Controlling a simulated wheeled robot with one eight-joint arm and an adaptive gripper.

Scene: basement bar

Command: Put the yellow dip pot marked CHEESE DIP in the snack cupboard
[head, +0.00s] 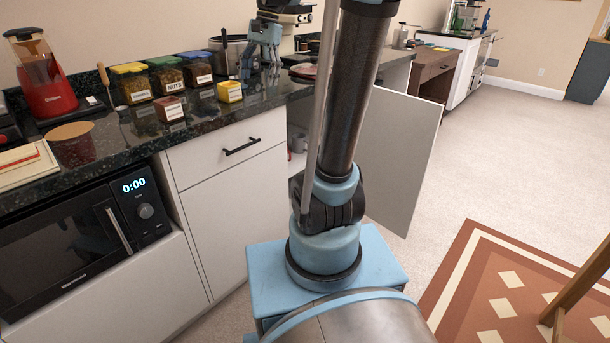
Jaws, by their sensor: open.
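The yellow dip pot (230,91) stands upright on the dark stone counter (120,128), in front of the lidded jars. It has a white label whose small lettering I cannot read for sure. My gripper (259,68) is above and behind the pot, a little to its right in the picture. Its blue fingers point down and are apart, with nothing seen between them. An under-counter cupboard (300,133) stands open, its white door (402,150) swung out to the right. My arm hides much of its inside, and I see no label naming it.
Jars with yellow, green and blue lids (195,68) stand left of the pot, with a red-brown pot (169,109) in front of them. A metal pot (232,52) is near my gripper. Cups (298,143) show in the cupboard. Carpeted floor (500,150) is free at right.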

